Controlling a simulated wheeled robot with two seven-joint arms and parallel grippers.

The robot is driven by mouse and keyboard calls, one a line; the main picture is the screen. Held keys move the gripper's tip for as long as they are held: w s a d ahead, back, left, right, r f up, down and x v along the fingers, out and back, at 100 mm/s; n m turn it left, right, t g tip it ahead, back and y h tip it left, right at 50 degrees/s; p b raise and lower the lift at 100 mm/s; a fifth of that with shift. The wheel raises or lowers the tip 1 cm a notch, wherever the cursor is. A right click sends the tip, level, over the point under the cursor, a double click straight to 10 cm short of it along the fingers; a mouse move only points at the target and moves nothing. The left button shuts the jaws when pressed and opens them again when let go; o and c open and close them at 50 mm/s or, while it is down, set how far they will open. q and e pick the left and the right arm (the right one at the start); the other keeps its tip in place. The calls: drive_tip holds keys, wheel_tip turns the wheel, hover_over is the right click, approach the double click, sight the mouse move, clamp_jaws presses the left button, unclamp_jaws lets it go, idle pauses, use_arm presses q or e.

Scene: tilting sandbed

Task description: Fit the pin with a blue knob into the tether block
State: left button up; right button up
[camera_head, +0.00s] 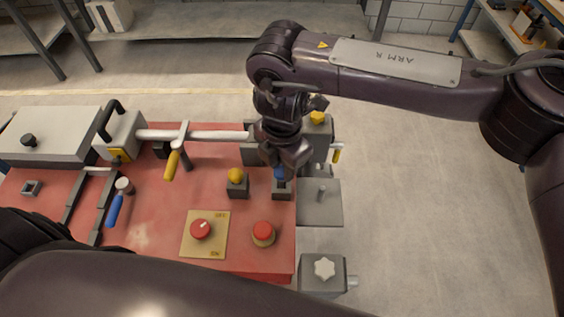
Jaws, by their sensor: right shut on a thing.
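My right gripper (283,165) points down at the right edge of the red bench top. It is shut on the pin with a blue knob (280,174), and the fingers cover much of the knob. Right beneath is a small dark block (282,192); I cannot tell whether the pin is in it or just above it. Which block is the tether block is not clear from this view. My left arm crosses the foreground, but its gripper is not in view.
A yellow-knobbed pin (236,176) stands in a similar block just left of my right gripper. A red button (263,232) and a red dial (201,229) are nearer. A grey plate (330,206) with a short peg and a star-knobbed block (324,270) lie right.

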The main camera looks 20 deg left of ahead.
drive_tip(key=shift+f+b, duration=0.85)
drive_tip(key=shift+f, duration=0.2)
drive_tip(key=o, duration=1.6)
drive_tip(key=shift+r, duration=0.1)
drive_tip(key=shift+r+p, duration=2.05)
drive_tip(key=shift+r, duration=0.85)
wheel_tip(320, 180, up, 2)
drive_tip(key=shift+r+p, duration=0.1)
drive_tip(key=shift+p, duration=0.9)
